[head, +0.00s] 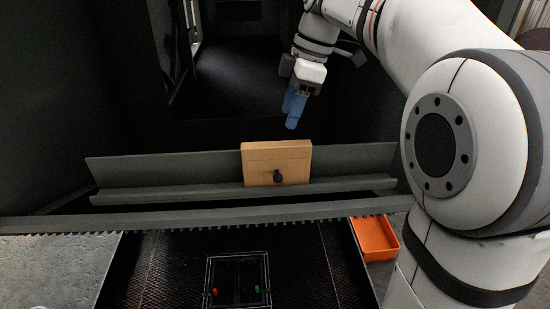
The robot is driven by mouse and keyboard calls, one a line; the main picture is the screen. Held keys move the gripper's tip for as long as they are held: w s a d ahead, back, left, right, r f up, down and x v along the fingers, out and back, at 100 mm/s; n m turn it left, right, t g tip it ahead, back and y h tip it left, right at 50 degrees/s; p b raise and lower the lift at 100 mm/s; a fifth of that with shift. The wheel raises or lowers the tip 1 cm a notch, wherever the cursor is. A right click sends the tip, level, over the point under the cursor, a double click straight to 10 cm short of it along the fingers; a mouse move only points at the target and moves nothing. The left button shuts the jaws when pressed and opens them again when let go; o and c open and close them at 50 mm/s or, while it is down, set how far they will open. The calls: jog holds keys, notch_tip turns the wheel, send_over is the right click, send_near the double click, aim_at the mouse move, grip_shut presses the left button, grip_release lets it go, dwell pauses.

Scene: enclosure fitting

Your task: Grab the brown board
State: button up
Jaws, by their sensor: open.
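The brown board (262,155) is a light-brown rectangular panel with a small dark knob (278,176) low on its front face. It stands nearly upright, leaning on a long grey ledge (160,170) in the head view. My gripper (292,113), with blue fingers, is open and empty. It is above and slightly right of the board in the picture, apart from it, with its fingers pointing down. The fingers overlap each other from this angle, so the gap between them is hard to see.
A grey toothed rail (200,221) runs across in front of the ledge. Below it lies a dark mesh surface (170,270) with a square frame (238,293) holding a red and a green part. An orange tray (386,254) sits at right. The ledge is clear either side of the board.

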aim_at(278, 144)
jog(key=x, duration=0.4)
jog(key=s+p+x, duration=0.1)
jog(key=x, duration=0.2)
jog(key=shift+a+r, duration=0.15)
jog(key=shift+a, duration=0.25)
jog(key=shift+f, duration=0.25)
jog(key=shift+f, duration=0.25)
grip_shut()
dwell(0.4)
